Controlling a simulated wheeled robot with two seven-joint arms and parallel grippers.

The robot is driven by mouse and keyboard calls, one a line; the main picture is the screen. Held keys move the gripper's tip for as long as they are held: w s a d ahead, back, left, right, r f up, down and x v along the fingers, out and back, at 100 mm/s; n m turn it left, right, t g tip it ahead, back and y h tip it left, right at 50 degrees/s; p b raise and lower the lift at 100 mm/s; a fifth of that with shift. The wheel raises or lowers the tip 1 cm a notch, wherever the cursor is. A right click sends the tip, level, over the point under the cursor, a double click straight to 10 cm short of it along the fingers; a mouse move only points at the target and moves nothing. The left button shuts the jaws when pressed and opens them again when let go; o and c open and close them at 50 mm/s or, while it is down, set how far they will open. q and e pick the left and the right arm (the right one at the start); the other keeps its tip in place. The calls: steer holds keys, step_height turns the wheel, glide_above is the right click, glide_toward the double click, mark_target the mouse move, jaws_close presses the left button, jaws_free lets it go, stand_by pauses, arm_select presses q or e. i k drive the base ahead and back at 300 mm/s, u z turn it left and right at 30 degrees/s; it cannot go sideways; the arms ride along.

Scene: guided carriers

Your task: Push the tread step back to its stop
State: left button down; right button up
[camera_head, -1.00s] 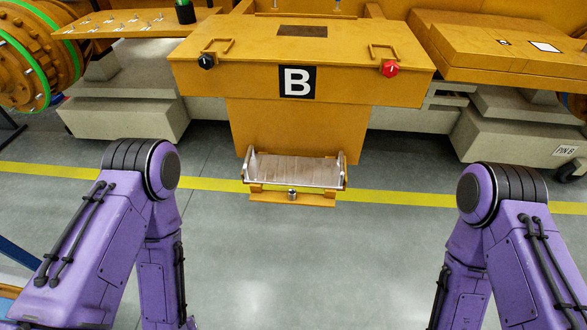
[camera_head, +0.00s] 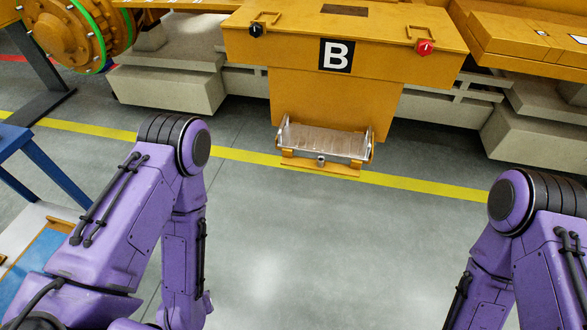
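The tread step (camera_head: 324,142) is a low metal-topped step with side rails and an orange front edge. It sits at the foot of the orange carrier marked B (camera_head: 340,98), just over the yellow floor line. A small metal knob (camera_head: 321,161) shows at the middle of its front. Its stop is not visible to me. My two purple arms come in from the lower left and lower right, well in front of the step and apart from it. Both grippers are outside the picture, so their state does not show.
Pale blocks (camera_head: 170,85) flank the carrier. A blue-framed stand (camera_head: 30,150) is at the left. The grey floor (camera_head: 330,240) between my arms and the step is clear.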

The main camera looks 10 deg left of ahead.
mark_target(357, 146)
steer(key=z, duration=0.55)
steer(key=k, duration=0.1)
steer(key=u, duration=1.35)
steer(key=i, duration=0.65)
steer(key=z, duration=1.35)
